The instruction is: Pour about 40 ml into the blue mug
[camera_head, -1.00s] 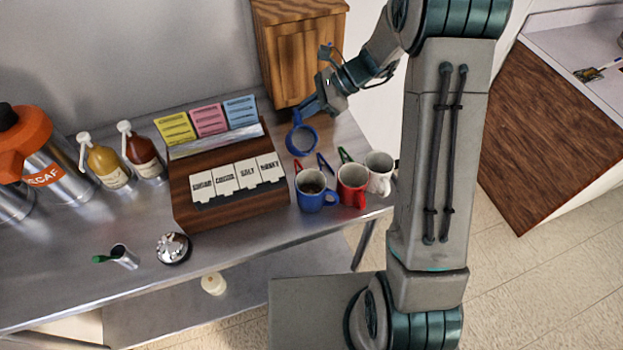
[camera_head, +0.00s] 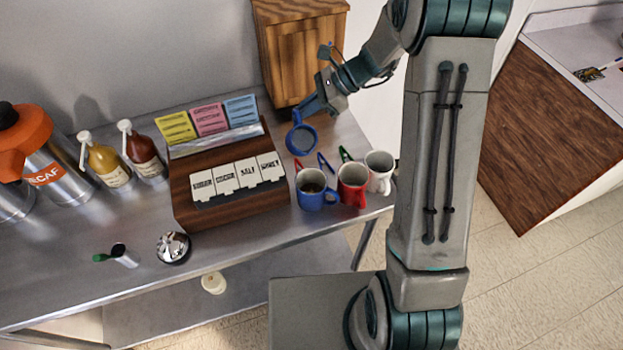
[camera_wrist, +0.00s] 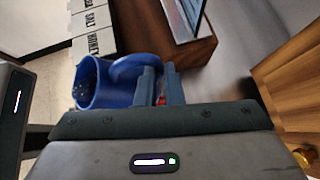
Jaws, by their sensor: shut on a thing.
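My gripper (camera_head: 311,108) is shut on a blue vessel (camera_head: 290,140) by its handle side, above the counter behind the mugs. The wrist view shows the same blue vessel (camera_wrist: 114,92) with its handle at the jaws (camera_wrist: 158,88); its mouth faces left, so it looks tilted. The blue mug (camera_head: 312,199) stands upright on the counter in front of the held vessel, with something dark inside. Its fill level cannot be read. No stream is visible between the two.
A red mug (camera_head: 352,186) and a white mug (camera_head: 379,172) stand right of the blue mug. A wooden box with labelled cards (camera_head: 235,202) stands close on the left. A wooden cabinet (camera_head: 300,60) is behind. Syrup bottles (camera_head: 105,166) stand farther left.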

